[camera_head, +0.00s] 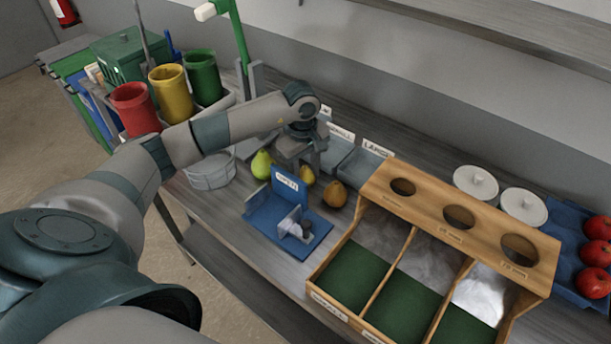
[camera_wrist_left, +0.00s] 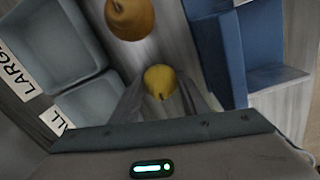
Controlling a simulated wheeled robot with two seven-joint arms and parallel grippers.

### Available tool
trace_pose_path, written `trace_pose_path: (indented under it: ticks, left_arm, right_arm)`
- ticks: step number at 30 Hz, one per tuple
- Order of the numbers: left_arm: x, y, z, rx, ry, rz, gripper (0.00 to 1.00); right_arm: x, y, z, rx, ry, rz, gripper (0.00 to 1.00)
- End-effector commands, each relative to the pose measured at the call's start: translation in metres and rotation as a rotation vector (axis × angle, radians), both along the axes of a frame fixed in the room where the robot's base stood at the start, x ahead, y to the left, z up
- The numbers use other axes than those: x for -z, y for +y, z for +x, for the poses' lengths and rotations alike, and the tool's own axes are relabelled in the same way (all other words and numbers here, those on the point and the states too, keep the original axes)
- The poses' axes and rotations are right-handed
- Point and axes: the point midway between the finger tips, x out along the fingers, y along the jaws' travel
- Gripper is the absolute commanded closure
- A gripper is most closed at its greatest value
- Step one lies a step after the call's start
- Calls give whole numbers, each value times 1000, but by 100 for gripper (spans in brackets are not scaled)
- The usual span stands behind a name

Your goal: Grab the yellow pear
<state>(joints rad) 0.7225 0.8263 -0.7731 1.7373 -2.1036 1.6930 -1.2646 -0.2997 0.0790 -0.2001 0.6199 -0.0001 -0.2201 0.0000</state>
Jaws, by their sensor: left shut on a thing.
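The yellow pear (camera_head: 307,177) is on the grey table, between a green pear (camera_head: 261,165) and a brownish-orange pear (camera_head: 335,195). My left gripper (camera_head: 304,166) reaches down over it from above and partly hides it. In the left wrist view the yellow pear (camera_wrist_left: 160,80) sits between the two fingers of my left gripper (camera_wrist_left: 161,95), which is shut on it. The brownish pear (camera_wrist_left: 130,18) lies apart from the fingers there. Whether the yellow pear still touches the table cannot be told. My right gripper is not in view.
A blue stand (camera_head: 288,240) with an upright panel is close in front of the pears. Grey bins (camera_head: 362,165) with size labels are behind. A wooden sorting box (camera_head: 440,205) stands to the right, with red apples (camera_head: 594,283) beyond. Coloured cups (camera_head: 170,92) stand at left.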

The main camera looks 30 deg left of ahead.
Motion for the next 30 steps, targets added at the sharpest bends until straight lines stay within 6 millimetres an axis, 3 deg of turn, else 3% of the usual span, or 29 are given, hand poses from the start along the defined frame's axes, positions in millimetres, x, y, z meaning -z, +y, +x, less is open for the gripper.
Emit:
trace_pose_path:
  ticks: [8, 16, 30]
  left_arm:
    - [-7, 0, 1, 0, -2, -1, 83]
    - [-37, 0, 1, 0, -4, 1, 83]
    - [-90, -82, -29, 4, -5, -1, 83]
  right_arm:
    - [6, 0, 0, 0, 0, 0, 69]
    - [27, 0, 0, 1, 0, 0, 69]
    - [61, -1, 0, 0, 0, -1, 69]
